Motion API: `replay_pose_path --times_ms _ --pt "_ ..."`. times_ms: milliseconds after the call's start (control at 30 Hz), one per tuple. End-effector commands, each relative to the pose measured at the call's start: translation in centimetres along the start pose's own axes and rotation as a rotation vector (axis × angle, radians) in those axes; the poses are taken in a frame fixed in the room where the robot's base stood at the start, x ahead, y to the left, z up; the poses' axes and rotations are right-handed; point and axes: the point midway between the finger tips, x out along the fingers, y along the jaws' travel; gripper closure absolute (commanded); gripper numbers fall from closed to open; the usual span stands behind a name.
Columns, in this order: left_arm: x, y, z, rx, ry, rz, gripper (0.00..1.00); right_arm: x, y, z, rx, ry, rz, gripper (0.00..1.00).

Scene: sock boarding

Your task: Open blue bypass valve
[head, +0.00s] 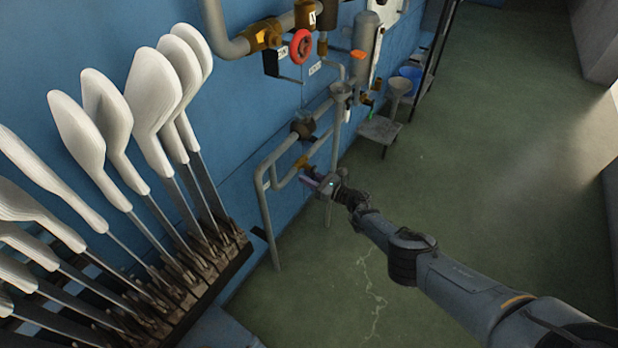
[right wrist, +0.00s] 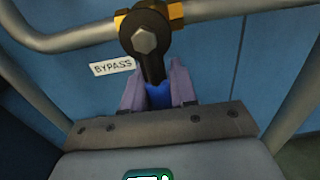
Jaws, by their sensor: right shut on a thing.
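The bypass valve shows in the right wrist view as a brass body (right wrist: 176,14) with a dark hub and hex nut (right wrist: 145,38). Its handle (right wrist: 158,95) runs down from the hub, dark at the top and blue below. A white label reading BYPASS (right wrist: 112,66) is to its left. My right gripper (right wrist: 158,90) is shut on the handle, one finger on each side. In the head view the brass valve (head: 303,163) is on the lower pipe loop, with my right gripper (head: 318,184) at it. The handle is mostly hidden there. My left gripper is not in view.
Grey pipes (head: 265,200) frame the valve. A red handwheel (head: 300,46) and a grey cylinder (head: 366,45) are above. A rack of white sock forms (head: 150,95) stands at left. A small stand (head: 380,130) is behind. The green floor (head: 490,150) at right is clear.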

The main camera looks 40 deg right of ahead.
Motion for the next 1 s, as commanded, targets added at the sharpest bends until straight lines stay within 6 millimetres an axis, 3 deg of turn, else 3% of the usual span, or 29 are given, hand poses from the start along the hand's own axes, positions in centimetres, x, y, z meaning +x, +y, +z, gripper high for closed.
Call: replay_pose_path --times_ms 1000 --pt "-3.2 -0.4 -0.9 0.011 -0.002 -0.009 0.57 0.0 2.8 1.0 0.573 -0.001 0.001 1.0"
